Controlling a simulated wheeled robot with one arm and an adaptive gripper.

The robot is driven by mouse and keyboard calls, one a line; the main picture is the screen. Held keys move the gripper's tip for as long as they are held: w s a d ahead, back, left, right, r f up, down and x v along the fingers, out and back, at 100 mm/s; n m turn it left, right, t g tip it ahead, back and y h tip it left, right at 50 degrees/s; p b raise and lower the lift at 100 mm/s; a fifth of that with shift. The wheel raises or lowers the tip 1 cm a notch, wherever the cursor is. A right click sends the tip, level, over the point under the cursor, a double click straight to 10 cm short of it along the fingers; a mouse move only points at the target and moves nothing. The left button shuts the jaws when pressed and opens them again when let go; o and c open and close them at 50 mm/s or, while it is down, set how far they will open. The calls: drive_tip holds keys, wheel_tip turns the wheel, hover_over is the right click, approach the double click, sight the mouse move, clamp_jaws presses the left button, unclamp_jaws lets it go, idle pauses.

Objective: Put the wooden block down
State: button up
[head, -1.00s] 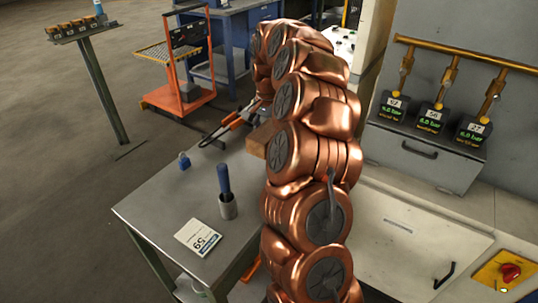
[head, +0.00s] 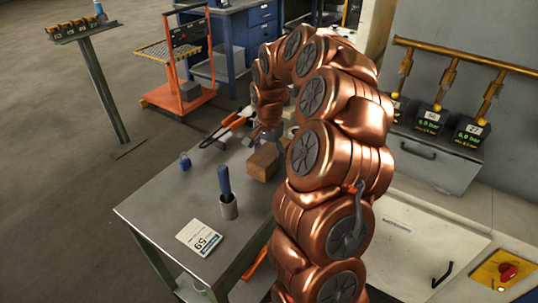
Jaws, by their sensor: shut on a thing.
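The wooden block (head: 262,162) is brown and box-shaped, and shows at the far right part of the grey metal table (head: 165,205). My gripper (head: 272,143) comes down at the block's far side and is shut on it. My copper-coloured arm hides part of the gripper and the table right of the block. The block looks at or just over the tabletop; I cannot tell whether it touches.
An orange-handled tool (head: 226,128) lies behind the block. A blue padlock-like item (head: 185,161), a grey cup (head: 228,208) with a blue-handled tool and a white card (head: 199,237) marked 59 are on the table. Its left middle is clear.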

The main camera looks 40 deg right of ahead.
sight(269, 151)
drive_tip(key=shift+f, duration=0.35)
drive_tip(key=shift+f, duration=0.15)
drive_tip(key=o, duration=1.6)
wheel_tip(269, 151, up, 12)
drive_tip(key=shift+r+b, duration=0.1)
drive_tip(key=shift+b, duration=0.6)
drive_tip(key=shift+r, duration=0.1)
